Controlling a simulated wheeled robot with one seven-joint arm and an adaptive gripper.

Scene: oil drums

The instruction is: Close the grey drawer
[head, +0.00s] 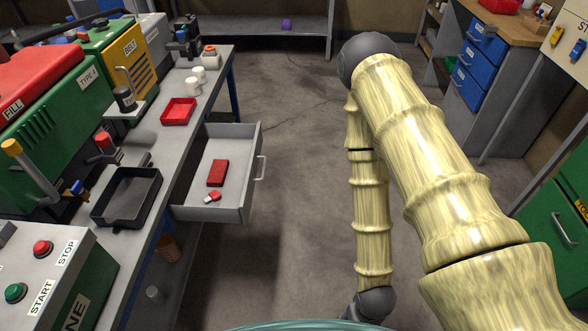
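The grey drawer (232,153) is pulled out from under the workbench at the left and stands open. Its handle (261,168) is on the front panel, facing right. A red box (217,173) and a small red-and-white item (212,197) lie inside it. My arm comes down the right half of the head view, folded at a dark elbow, apart from the drawer. My gripper is not visible; the lower end of my arm runs to the bottom edge of the picture.
The bench (210,97) holds a red tray (179,111), a black tray (127,196), white cups and green machines. A blue-drawer cabinet (478,65) and a green cabinet (557,226) stand at right. Floor (307,125) between drawer and arm is clear.

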